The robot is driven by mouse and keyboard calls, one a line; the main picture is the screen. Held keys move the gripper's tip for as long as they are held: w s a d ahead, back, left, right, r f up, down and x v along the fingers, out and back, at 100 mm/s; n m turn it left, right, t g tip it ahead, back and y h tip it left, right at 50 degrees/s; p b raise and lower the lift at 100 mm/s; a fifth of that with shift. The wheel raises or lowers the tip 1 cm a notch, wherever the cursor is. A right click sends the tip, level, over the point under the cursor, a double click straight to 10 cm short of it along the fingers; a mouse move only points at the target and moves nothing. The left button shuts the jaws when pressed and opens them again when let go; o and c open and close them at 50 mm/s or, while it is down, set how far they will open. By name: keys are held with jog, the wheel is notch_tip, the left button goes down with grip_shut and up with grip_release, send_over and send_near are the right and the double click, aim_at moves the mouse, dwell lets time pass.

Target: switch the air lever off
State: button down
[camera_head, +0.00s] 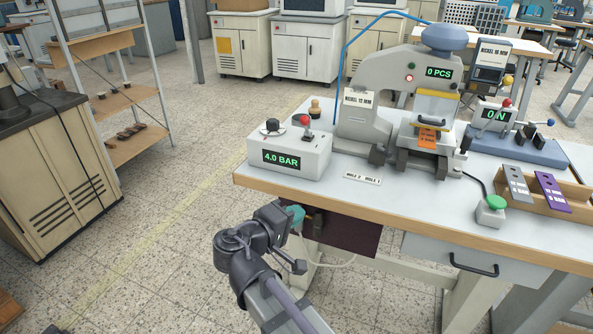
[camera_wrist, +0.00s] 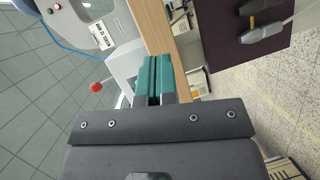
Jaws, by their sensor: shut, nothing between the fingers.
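A grey box (camera_head: 288,152) with a green "4.0 BAR" display stands at the table's left end. A short lever with a red ball (camera_head: 305,121) stands on its top, beside a black round knob (camera_head: 271,126). I take this to be the air lever; the red ball also shows in the wrist view (camera_wrist: 96,87), left of my fingers. My gripper (camera_head: 297,215), with teal finger pads, is in front of and below the table's front edge, apart from the lever. In the wrist view the fingers (camera_wrist: 155,80) are shut and empty.
A stamping press (camera_head: 405,100) with a "0 PCS" display stands right of the box. Farther right, a unit reading "ON" (camera_head: 494,114) carries red- and blue-knobbed levers. A wooden stamp (camera_head: 315,107) stands behind the box. The table edge (camera_head: 300,196) lies between gripper and box.

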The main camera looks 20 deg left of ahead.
aim_at(303, 124)
jog(key=s+a+r+n+t+y, duration=0.1)
jog(key=a+r+n+t, duration=0.2)
jog(key=a+r+t, duration=0.3)
notch_tip(303, 124, up, 3)
jog(key=shift+s+a+t+y+p, duration=0.2)
jog(key=shift+t+y+p, duration=0.15)
jog(key=shift+t, duration=0.25)
jog(key=p+x, duration=0.5)
jog(key=x, duration=0.8)
jog(key=shift+w+r, duration=0.15)
jog(key=shift+w, duration=0.35)
jog(key=shift+d+p, duration=0.15)
jog(key=shift+p, duration=0.2)
